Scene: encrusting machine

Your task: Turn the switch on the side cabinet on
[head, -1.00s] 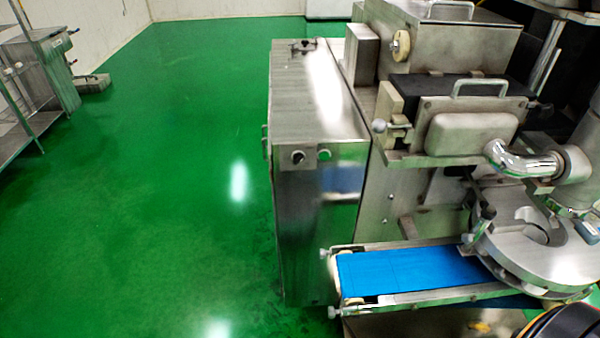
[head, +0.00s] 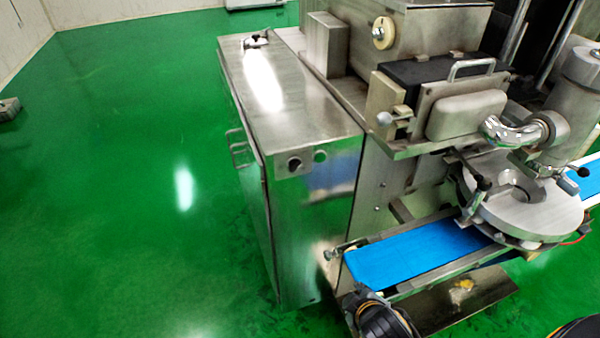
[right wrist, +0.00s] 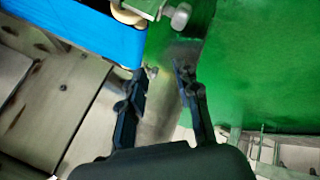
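The steel side cabinet (head: 305,240) stands left of the machine in the head view. On its upper front are a small black knob switch (head: 294,164) and a green button (head: 320,156). The knob's exact setting is too small to read. My right gripper (right wrist: 160,68) is open and empty in the right wrist view, its two black fingers apart, near the end of the blue conveyor. It is apart from the knob, which does not show in that view. My left gripper is not in view.
The blue conveyor belt (head: 420,250) juts out right of the cabinet, with a round steel plate (head: 525,205) at its far side. A handle (head: 237,150) sticks out of the cabinet's left side. Green floor (head: 120,200) to the left is open. Dark parts of my arm show at the bottom.

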